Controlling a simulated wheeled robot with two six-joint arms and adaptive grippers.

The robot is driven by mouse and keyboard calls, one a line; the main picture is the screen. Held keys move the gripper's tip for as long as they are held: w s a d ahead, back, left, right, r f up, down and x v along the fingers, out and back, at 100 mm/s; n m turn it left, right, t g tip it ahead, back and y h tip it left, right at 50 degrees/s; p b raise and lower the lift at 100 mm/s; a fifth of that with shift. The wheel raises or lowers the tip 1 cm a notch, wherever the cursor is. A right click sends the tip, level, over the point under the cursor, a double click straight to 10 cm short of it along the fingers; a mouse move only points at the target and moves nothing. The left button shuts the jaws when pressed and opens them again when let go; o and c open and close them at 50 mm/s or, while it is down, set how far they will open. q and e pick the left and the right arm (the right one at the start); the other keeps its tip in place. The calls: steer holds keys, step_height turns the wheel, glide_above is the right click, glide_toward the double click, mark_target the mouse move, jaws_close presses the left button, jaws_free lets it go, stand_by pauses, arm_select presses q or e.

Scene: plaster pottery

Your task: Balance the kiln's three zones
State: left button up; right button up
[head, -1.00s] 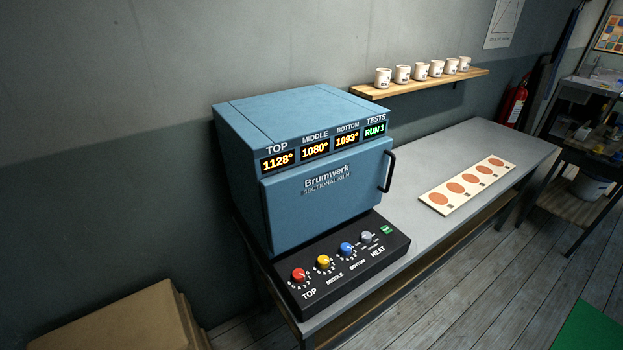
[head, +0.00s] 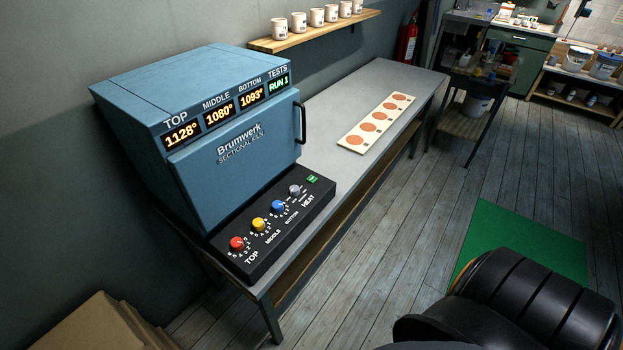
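The blue Brumwerk sectional kiln (head: 235,155) stands on a grey bench with its door shut. Its displays read TOP 1128° (head: 182,136), MIDDLE 1080° (head: 219,114) and BOTTOM 1093° (head: 252,97). The TESTS display (head: 279,85) reads RUN 1. On the black control panel (head: 262,262) in front are a red TOP knob (head: 237,243), a yellow MIDDLE knob (head: 259,225), a blue BOTTOM knob (head: 278,207), a grey HEAT knob (head: 295,190) and a green button (head: 314,178). Neither gripper is in view.
A white board with orange discs (head: 377,123) lies on the bench (head: 330,100). White cups (head: 317,17) stand on a wall shelf (head: 330,32). A cardboard box (head: 95,328) is at lower left. A green mat (head: 500,235) and a black rounded object (head: 535,300) are at lower right.

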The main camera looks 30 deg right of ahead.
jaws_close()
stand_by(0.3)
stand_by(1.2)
